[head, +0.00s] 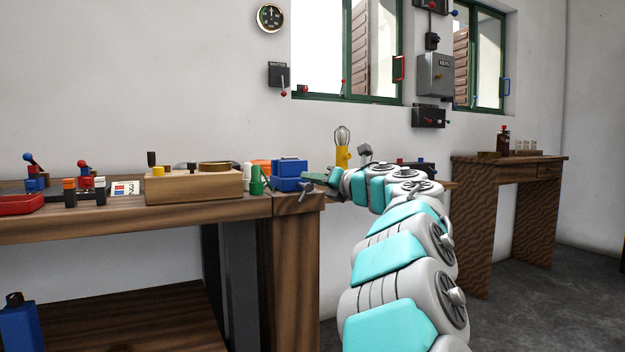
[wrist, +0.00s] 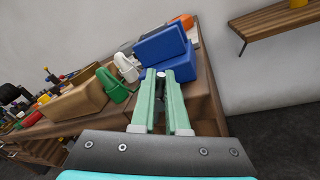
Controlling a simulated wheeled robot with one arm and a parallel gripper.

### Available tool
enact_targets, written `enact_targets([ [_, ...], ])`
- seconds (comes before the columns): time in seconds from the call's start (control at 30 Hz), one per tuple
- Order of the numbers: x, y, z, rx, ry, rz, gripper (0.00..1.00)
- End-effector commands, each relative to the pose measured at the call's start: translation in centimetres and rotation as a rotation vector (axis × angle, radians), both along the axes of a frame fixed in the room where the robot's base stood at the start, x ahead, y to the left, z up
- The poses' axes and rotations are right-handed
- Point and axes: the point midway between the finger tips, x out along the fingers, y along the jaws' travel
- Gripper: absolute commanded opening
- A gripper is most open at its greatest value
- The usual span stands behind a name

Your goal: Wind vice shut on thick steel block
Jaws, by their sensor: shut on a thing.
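The blue vice (head: 289,169) sits at the right end of the wooden workbench. Its grey handle (head: 306,190) sticks out at the front. In the wrist view the vice (wrist: 165,45) is just beyond my fingertips. My gripper (head: 312,180) reaches the vice from the right. Its pale green fingers (wrist: 160,76) are shut on the vice handle, whose round grey end (wrist: 160,74) shows between the tips. I cannot make out a steel block between the jaws in either view.
The workbench (head: 150,215) holds a wooden box (head: 194,187), a green clamp-like piece (head: 257,181) and a white one (head: 248,175) left of the vice. A yellow lamp stand (head: 342,157) is behind my arm. A second table (head: 510,159) stands right.

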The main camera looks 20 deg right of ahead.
Motion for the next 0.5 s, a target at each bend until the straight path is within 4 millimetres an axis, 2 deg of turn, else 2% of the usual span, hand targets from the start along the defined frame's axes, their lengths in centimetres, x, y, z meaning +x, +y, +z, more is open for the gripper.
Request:
enact_targets([
  [0.17,0.05,-0.06,0.11,0.09,0.004,0.002,0.0],
  [0.5,0.05,-0.75,-0.66,0.435,0.015,0.001,0.0],
])
